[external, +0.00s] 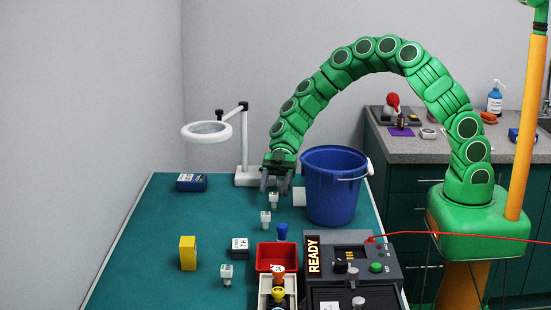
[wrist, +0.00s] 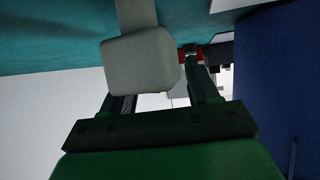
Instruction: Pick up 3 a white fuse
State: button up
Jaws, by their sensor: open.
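Several small white pieces that look like the fuses stand on the teal table. One white fuse (external: 273,201) is just below my gripper (external: 276,188). A second white fuse (external: 265,221) stands a little nearer the camera, and a third white fuse (external: 227,274) is toward the front left. My gripper points down and is open; no fuse is seen held. In the wrist view, a pale grey block with a stem (wrist: 138,62) covers part of one finger; I cannot tell what it is. The fingers (wrist: 163,95) show on either side of a gap.
A blue bucket (external: 333,190) stands close right of my gripper. A magnifier lamp (external: 243,165) stands just behind left. A red bin (external: 276,258) and the READY box (external: 352,260) are in front. A yellow block (external: 188,253) and dark box (external: 192,182) are left.

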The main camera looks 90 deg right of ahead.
aim_at(274, 193)
jog(key=shift+x, duration=1.75)
jog(key=shift+s+r, duration=0.1)
jog(key=shift+s, duration=0.05)
jog(key=shift+c, duration=0.2)
jog(key=c, duration=1)
